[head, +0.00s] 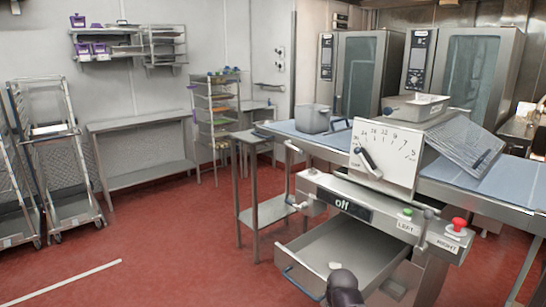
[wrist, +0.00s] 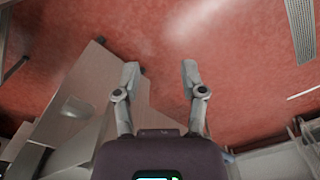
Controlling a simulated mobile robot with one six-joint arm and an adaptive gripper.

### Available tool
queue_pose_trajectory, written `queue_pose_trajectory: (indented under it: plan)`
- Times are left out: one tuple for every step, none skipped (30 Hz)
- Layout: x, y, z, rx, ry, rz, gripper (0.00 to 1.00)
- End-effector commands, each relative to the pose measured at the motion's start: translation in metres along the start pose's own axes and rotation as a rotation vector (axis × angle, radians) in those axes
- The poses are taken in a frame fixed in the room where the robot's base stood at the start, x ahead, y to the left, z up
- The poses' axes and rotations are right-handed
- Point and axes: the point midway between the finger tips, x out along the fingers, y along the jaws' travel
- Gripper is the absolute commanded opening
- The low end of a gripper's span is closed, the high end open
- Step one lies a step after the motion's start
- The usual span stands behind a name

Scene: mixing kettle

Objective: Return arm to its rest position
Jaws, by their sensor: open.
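My gripper (wrist: 160,78) is open in the wrist view. In the head view a dark rounded part of my arm (head: 345,287) shows at the bottom edge, in front of an open metal drawer; the fingers cannot be made out there. A pale metal box shape (wrist: 75,105), perhaps that drawer, lies left of and partly behind the left finger in the wrist view; I cannot tell whether they touch.
Wheeled racks (head: 60,160) stand at far left. Floor between is clear.

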Motion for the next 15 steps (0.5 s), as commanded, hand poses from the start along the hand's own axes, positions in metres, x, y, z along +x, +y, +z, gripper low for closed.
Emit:
queue_pose_trajectory:
  plan:
    - [-0.016, 0.0, 0.0, 0.0, 0.0, 0.0, 0.54]
    - [-0.021, 0.0, 0.0, 0.0, 0.0, 0.0, 0.54]
    - [-0.027, 0.0, 0.0, 0.0, 0.0, 0.0, 0.54]
    - [-0.031, 0.0, 0.0, 0.0, 0.0, 0.0, 0.54]
    - [-0.036, 0.0, 0.0, 0.0, 0.0, 0.0, 0.54]
    - [-0.042, 0.0, 0.0, 0.0, 0.0, 0.0, 0.54]
    - [-0.046, 0.0, 0.0, 0.0, 0.0, 0.0, 0.54]
    - [-0.051, 0.0, 0.0, 0.0, 0.0, 0.0, 0.54]
    - [-0.057, 0.0, 0.0, 0.0, 0.0, 0.0, 0.54]
    - [-0.061, 0.0, 0.0, 0.0, 0.0, 0.0, 0.54]
    - [-0.065, 0.0, 0.0, 0.0, 0.0, 0.0, 0.54]
    - [-0.071, 0.0, 0.0, 0.0, 0.0, 0.0, 0.54]
    - [-0.076, 0.0, 0.0, 0.0, 0.0, 0.0, 0.54]
    - [-0.08, 0.0, 0.0, 0.0, 0.0, 0.0, 0.54]
    - [-0.086, 0.0, 0.0, 0.0, 0.0, 0.0, 0.54]
